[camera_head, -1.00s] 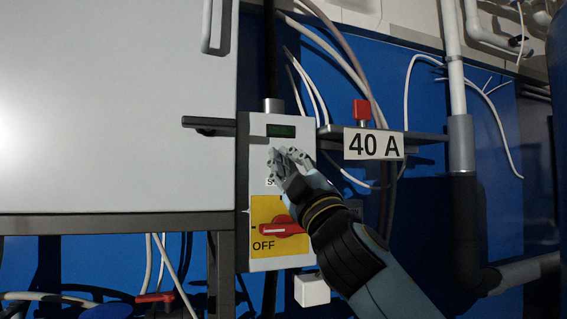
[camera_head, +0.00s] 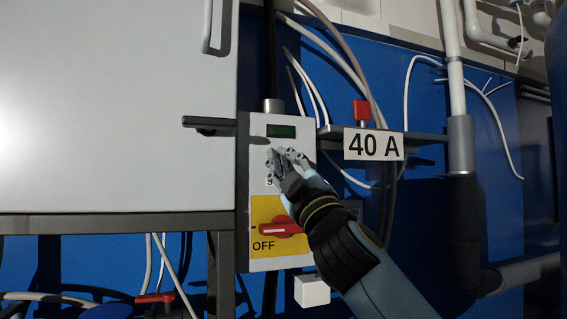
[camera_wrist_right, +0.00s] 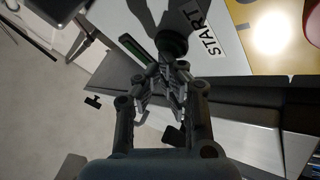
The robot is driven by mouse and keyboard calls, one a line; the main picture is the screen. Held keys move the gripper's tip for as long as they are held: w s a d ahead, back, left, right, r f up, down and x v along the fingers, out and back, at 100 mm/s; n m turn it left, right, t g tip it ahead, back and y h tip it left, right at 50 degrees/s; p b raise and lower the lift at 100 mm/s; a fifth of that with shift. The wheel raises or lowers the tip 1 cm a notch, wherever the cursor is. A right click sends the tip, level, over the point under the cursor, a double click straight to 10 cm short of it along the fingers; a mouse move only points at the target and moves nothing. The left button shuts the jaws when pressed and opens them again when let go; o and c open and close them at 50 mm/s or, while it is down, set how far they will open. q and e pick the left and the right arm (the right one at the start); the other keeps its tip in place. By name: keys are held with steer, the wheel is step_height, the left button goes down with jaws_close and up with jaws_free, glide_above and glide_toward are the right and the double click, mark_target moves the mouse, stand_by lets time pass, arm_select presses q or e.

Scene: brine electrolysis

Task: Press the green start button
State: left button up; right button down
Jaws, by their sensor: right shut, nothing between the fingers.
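The white control box (camera_head: 258,135) has a small dark-green display near its top. My right gripper (camera_head: 276,157) is shut and empty in front of the box face, below the display. It hides the start button and most of the label in the head view. In the right wrist view the START label (camera_wrist_right: 207,34) is readable, and a dark round button (camera_wrist_right: 172,42) sits beside it. The button is in shadow, so its green is hard to make out. My fingertips (camera_wrist_right: 163,76) are close to the button; I cannot tell whether they touch it. My left gripper is not in view.
A red rotary switch (camera_head: 280,227) on a yellow plate marked OFF sits below my gripper. A dark shelf with a "40 A" sign (camera_head: 374,145) and a red-topped part (camera_head: 361,110) is to the right. A large white cabinet (camera_head: 110,110) is to the left.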

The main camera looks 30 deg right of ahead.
steer(key=shift+s+a, duration=0.2)
steer(key=shift+s, duration=0.75)
steer(key=shift+s+a, duration=0.2)
steer(key=shift+s, duration=0.6)
steer(key=shift+s+a, duration=0.2)
steer(key=shift+s, duration=0.65)
steer(key=shift+s+a, duration=0.2)
steer(key=shift+s, duration=0.6)
steer(key=shift+f, duration=0.1)
